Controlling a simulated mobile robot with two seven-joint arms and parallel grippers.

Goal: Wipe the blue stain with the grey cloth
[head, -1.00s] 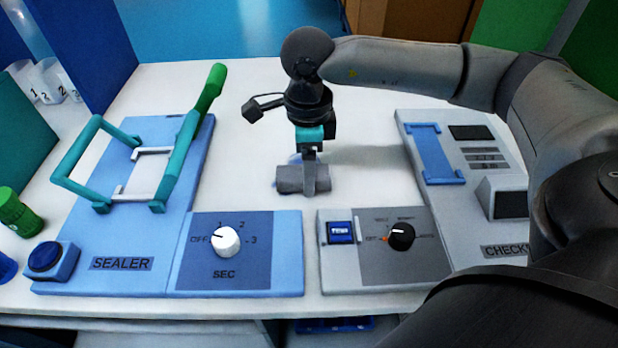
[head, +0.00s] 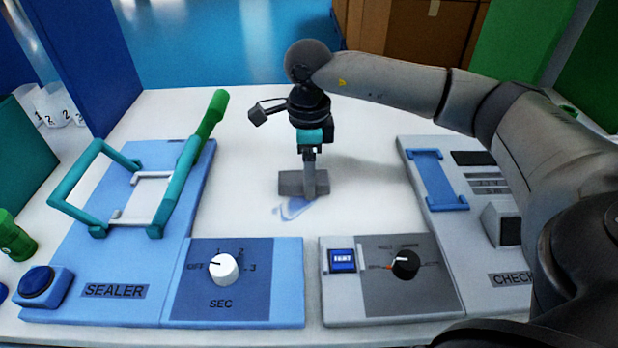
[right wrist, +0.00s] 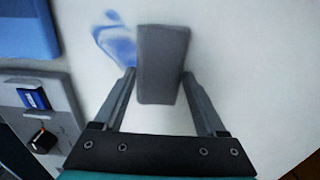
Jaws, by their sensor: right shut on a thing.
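The grey cloth (head: 290,183) is a small block-like pad at the middle of the white table. My right gripper (head: 315,190) points down and is shut on it. The right wrist view also shows the cloth (right wrist: 162,62) between the two fingers. The blue stain (head: 293,209) is a smeared patch on the table just in front of the cloth, on the near side. In the right wrist view the stain (right wrist: 115,42) shows left of the cloth, close beside it. Whether the cloth covers part of the stain cannot be told. My left gripper is not in view.
The blue sealer (head: 75,255) with its green-handled frame stands at left, with a dial panel (head: 260,300) at front. The grey checker (head: 440,225) and its dial panel (head: 340,295) stand at right. Table between and behind them is clear.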

